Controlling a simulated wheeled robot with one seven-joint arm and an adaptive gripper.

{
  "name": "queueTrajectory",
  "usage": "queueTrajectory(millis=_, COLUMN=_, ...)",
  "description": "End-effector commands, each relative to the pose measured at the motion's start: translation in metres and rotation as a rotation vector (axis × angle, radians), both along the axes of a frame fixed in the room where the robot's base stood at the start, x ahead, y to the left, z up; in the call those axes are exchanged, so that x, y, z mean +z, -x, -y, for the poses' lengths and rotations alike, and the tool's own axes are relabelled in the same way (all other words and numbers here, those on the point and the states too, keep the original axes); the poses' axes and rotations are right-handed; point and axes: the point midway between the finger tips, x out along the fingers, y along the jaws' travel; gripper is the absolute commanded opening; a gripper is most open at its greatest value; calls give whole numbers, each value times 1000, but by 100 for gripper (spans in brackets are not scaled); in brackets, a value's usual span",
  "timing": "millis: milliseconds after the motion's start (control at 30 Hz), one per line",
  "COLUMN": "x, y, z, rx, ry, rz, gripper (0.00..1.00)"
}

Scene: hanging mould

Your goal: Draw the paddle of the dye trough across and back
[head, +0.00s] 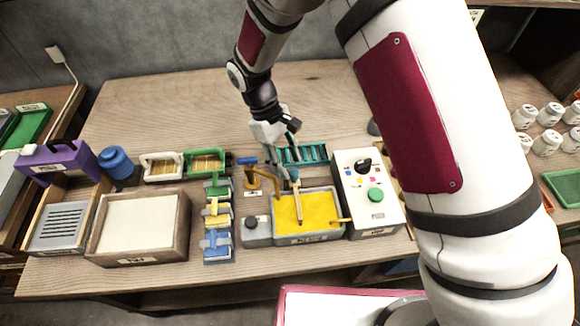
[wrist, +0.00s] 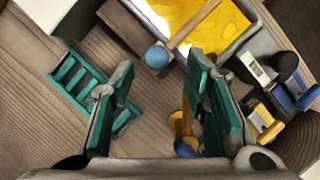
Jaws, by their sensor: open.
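The dye trough (head: 282,240) is a grey box of yellow dye on the table, left of a white control box. Its paddle (head: 298,205) has a pale wooden shaft lying in the dye, with a blue knob (head: 294,174) at the far end. My gripper (head: 290,152) is just beyond the knob, above the table. In the wrist view, my open green-padded fingers (wrist: 160,72) point toward the blue knob (wrist: 157,56), which appears near the gap between their tips. The shaft (wrist: 195,25) runs from it over the yellow dye. Nothing is between the fingers; contact with the knob cannot be told.
A teal rack (head: 303,154) lies behind the trough; a mustard hooked stand (head: 264,178) is to its left. The white control box (head: 368,205) with a green button stands close right. Coloured clamps (head: 217,215) and a wooden tray (head: 180,235) are further left. The back left table is clear.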

Motion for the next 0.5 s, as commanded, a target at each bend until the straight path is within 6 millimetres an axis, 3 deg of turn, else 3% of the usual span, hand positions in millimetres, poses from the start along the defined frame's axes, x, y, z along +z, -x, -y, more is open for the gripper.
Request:
queueTrajectory(millis=200, x=43, y=-11, z=-16, rx=0, ry=-4, rz=4, gripper=42)
queueTrajectory(millis=500, x=78, y=-18, z=-28, rx=1, ry=-2, rz=2, gripper=42)
